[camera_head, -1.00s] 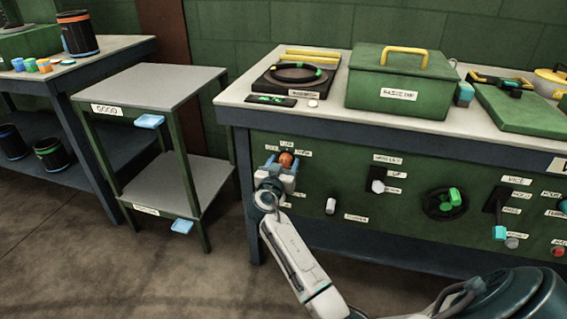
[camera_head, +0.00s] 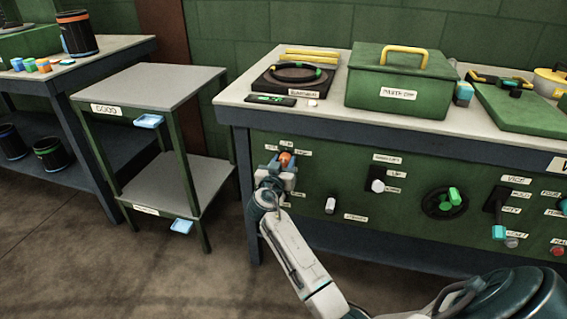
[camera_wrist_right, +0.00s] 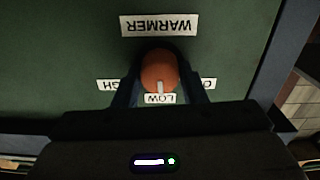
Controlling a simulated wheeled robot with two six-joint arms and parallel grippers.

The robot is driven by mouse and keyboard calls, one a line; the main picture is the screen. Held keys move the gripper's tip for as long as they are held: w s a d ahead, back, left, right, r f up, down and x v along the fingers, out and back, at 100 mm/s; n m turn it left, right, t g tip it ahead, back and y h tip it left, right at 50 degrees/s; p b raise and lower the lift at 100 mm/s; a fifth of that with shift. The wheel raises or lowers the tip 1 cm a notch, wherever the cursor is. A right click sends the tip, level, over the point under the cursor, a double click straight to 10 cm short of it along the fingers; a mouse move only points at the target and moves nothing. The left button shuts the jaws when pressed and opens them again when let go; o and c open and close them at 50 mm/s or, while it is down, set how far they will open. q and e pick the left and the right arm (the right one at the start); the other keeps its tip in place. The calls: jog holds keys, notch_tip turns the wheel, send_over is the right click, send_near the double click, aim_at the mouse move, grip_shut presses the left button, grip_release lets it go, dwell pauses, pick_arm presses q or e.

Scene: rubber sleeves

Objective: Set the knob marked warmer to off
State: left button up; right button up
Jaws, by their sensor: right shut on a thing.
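The warmer knob is an orange round knob (camera_head: 285,159) with a white pointer, on the green front panel at the bench's left end. It also shows in the right wrist view (camera_wrist_right: 158,66), under the upside-down WARMER label (camera_wrist_right: 160,25). Its pointer is toward the LOW label (camera_wrist_right: 160,98). The HIGH label (camera_wrist_right: 107,85) is at the left and the partly hidden OFF label (camera_wrist_right: 208,84) at the right in that view. My right gripper (camera_head: 280,168) is shut on the knob, one finger on each side. My left gripper is not in view.
Along the panel to the right are a white knob (camera_head: 330,205), a switch (camera_head: 377,186), a black handwheel (camera_head: 444,202) and a lever (camera_head: 497,205). A green box (camera_head: 400,85) stands on the bench. A grey shelf cart (camera_head: 150,88) stands left, with open floor before it.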

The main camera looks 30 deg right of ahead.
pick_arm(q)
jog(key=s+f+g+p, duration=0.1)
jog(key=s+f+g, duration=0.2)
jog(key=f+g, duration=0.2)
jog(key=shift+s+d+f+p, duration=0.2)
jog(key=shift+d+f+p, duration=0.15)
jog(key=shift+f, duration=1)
pick_arm(e)
jog(key=shift+w+a+f+n, duration=0.1)
jog(key=shift+f+n, duration=0.05)
jog(key=shift+n, duration=4.55)
jog(key=o, duration=1)
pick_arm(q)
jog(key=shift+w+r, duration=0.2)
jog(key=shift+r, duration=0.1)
pick_arm(e)
jog(key=v, duration=1.1)
jog(key=shift+w, duration=0.1)
